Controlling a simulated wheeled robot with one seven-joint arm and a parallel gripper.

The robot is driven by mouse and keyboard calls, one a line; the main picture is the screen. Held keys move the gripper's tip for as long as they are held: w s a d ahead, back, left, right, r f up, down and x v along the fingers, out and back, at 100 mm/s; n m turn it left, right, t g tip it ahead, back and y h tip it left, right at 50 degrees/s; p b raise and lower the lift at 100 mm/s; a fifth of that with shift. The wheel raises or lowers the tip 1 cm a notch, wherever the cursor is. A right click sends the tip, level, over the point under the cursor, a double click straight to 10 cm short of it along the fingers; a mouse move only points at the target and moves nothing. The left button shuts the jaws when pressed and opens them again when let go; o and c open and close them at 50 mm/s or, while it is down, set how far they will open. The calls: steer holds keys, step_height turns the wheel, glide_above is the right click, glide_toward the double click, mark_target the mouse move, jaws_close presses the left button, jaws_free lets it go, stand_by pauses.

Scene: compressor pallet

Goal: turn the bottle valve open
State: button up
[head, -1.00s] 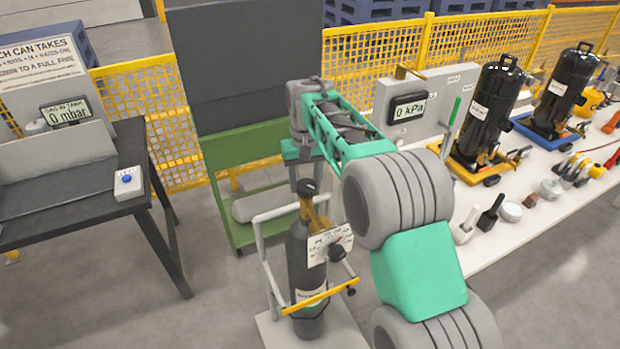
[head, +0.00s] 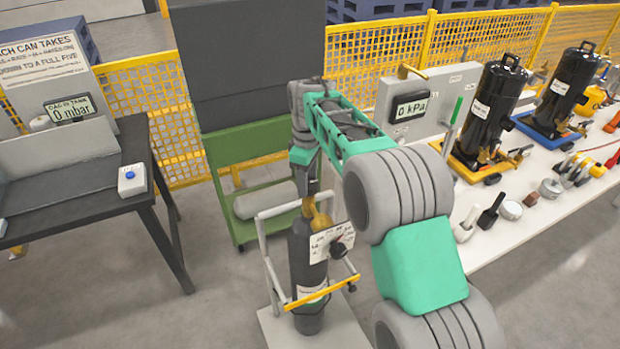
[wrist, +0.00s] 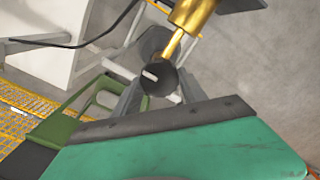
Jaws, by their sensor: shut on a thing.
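The dark gas bottle (head: 308,262) stands upright on a trolley in the head view, with a brass valve (head: 318,216) at its top. My gripper (head: 307,188) is at the top of the valve and hides its knob there. In the wrist view, the round black valve knob (wrist: 155,80) with a short white mark sits between the two fingers of my gripper (wrist: 158,88), which are shut on it. The brass valve body (wrist: 192,14) shows beyond it.
The trolley's yellow bar (head: 322,293) crosses in front of the bottle. A green cart (head: 245,165) stands behind. A dark bench (head: 140,200) is at left. A white table (head: 510,235) with compressors is at right, its display reading 0 kPa.

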steer(key=n, duration=0.6)
steer(key=shift+w+d+r, duration=0.15)
steer(key=shift+r, duration=0.1)
stand_by(0.5)
steer(key=o, duration=1)
steer(key=shift+w, duration=0.1)
steer(key=shift+o, duration=0.8)
steer(key=shift+d, duration=0.2)
steer(key=shift+o, duration=0.8)
steer(key=shift+f, duration=0.1)
steer(key=shift+o, duration=0.2)
steer(key=shift+a+f, duration=0.1)
steer(key=shift+a, duration=0.1)
